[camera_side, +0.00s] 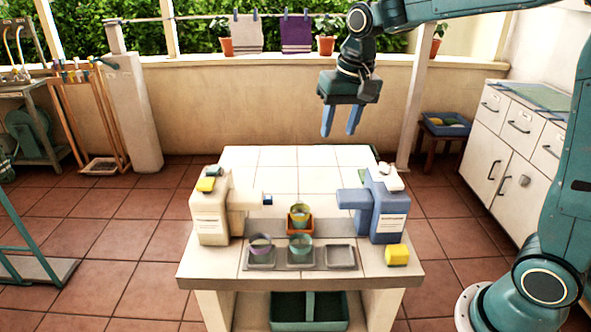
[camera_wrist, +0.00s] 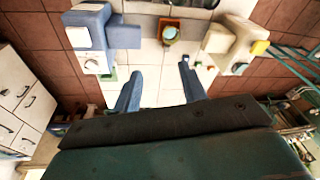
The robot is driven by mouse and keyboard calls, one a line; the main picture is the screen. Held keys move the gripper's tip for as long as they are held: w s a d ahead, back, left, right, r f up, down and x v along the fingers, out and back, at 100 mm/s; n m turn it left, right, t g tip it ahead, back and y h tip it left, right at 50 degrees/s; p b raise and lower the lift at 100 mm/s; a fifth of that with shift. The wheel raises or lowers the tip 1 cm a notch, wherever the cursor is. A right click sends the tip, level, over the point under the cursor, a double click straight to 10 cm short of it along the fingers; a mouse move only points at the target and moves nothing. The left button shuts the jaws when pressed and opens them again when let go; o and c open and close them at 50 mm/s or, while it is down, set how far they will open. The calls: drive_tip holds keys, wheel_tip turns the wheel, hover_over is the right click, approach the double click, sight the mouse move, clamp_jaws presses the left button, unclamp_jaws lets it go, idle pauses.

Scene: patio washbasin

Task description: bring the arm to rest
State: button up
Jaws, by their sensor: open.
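My gripper (camera_side: 341,120) is open and empty, held high above the back of the white tiled table (camera_side: 270,165), with its blue fingers pointing down. In the wrist view my gripper (camera_wrist: 158,85) shows its two fingers spread apart with tiles between them. Nothing touches the fingers. The right grey tray (camera_side: 341,256) is empty.
A cream dispenser (camera_side: 211,215) stands at the table's left and a blue dispenser (camera_side: 388,210) at its right, spouts facing inward. A yellow block (camera_side: 397,255) lies by the front right. White cabinets (camera_side: 505,140) stand at the right. The table's back middle is clear.

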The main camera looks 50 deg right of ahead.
drive_tip(key=s+a+n+t, duration=0.2)
drive_tip(key=s+n, duration=0.3)
drive_tip(key=s, duration=1.8)
drive_tip(key=shift+a+t, duration=0.2)
drive_tip(key=shift+t, duration=0.4)
